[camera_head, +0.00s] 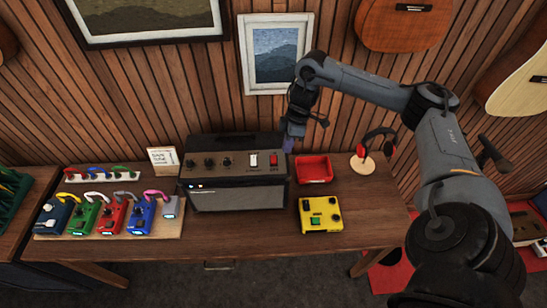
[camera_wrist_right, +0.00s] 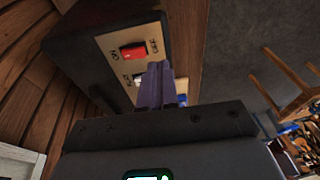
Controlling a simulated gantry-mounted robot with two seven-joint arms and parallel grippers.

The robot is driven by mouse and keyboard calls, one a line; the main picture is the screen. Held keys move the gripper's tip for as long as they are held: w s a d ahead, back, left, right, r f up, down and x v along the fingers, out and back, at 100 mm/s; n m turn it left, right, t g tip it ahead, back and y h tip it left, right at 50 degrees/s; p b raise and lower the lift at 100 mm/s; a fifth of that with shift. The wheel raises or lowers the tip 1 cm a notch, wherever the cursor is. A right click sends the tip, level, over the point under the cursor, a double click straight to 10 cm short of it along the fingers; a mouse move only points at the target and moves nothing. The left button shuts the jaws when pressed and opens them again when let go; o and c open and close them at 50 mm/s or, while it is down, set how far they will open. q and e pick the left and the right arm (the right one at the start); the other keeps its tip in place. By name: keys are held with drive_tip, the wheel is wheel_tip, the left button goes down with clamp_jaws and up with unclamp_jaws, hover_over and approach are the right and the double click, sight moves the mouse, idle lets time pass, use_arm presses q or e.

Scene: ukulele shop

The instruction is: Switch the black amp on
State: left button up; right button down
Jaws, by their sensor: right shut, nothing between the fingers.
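The black amp (camera_head: 237,192) stands on the wooden table against the wall. Its top panel has several dark knobs, a white switch (camera_head: 253,160) and a red switch (camera_head: 273,160) at the right end. Small lights show at the left of its front. My right gripper (camera_head: 288,145) is shut and empty, just right of the red switch. In the right wrist view, its fingertips (camera_wrist_right: 155,85) lie close to the red rocker switch (camera_wrist_right: 133,51) and partly cover the white one. I cannot tell whether they touch the amp. My left gripper is not in view.
A red tray (camera_head: 314,180) and a yellow pedal (camera_head: 320,215) stand right of the amp. Headphones hang on a stand (camera_head: 363,164) further right. A board of coloured pedals (camera_head: 110,218) and a small sign (camera_head: 163,160) are on the left. A framed picture (camera_head: 277,58) hangs behind.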

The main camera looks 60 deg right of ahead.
drive_tip(key=shift+t, duration=0.7)
drive_tip(key=r, duration=0.1)
drive_tip(key=w+d+r, duration=0.1)
drive_tip(key=r, duration=0.1)
drive_tip(key=w+d+r, duration=0.1)
drive_tip(key=shift+w+r, duration=0.1)
drive_tip(key=shift+r, duration=0.3)
drive_tip(key=shift+w+d+r+h+p, duration=0.2)
drive_tip(key=shift+w+d+h+p, duration=0.15)
drive_tip(key=shift+d+p, duration=0.45)
drive_tip(key=shift+a, duration=0.15)
